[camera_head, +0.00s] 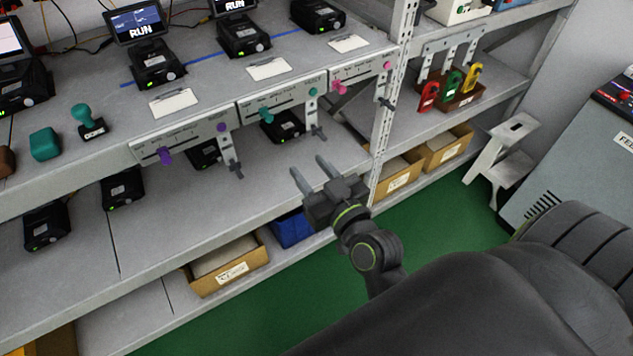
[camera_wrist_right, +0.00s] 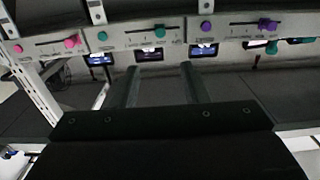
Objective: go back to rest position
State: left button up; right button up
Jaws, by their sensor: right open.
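My right gripper (camera_head: 313,174) is open and empty. In the head view it hangs in the air in front of the rack shelf (camera_head: 290,160), below the slider panels. In the right wrist view its two fingers (camera_wrist_right: 160,88) point toward the panels, with nothing between them. The panels carry a purple slider knob (camera_head: 165,155), a teal one (camera_head: 265,113) and a pink one (camera_head: 340,87). My left gripper does not show in either view.
Devices with RUN screens (camera_head: 138,24) stand on the upper shelf, beside a teal stamp (camera_head: 88,120). Cardboard boxes (camera_head: 228,268) and a blue bin (camera_head: 291,229) sit on the lowest shelf. A step stool (camera_head: 503,150) and a grey cabinet (camera_head: 575,165) stand at right. Green floor is clear.

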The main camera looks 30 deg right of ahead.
jog(key=shift+s, duration=0.65)
notch_tip(320, 180, down, 28)
jog(key=s+f+g, duration=0.1)
jog(key=s+g, duration=0.1)
jog(key=g, duration=0.5)
jog(key=s+d+f+g, duration=0.1)
jog(key=s+f+g, duration=0.1)
jog(key=s+f, duration=0.45)
jog(key=s+d+f+g, duration=0.2)
jog(key=s+f, duration=0.2)
jog(key=f, duration=0.6)
jog(key=s+d+f+g, duration=0.2)
jog(key=s+f, duration=0.1)
jog(key=s, duration=0.4)
jog(key=s+d+f+g+h, duration=0.1)
jog(key=s+d+f+g, duration=0.1)
jog(key=s+f, duration=0.2)
jog(key=s+d+f+m+g, duration=0.1)
jog(key=s+f, duration=0.3)
jog(key=s, duration=0.6)
jog(key=shift+s+d+f+g+h, duration=0.2)
jog(key=shift+s+d+g+h, duration=0.1)
jog(key=shift+d+g, duration=0.15)
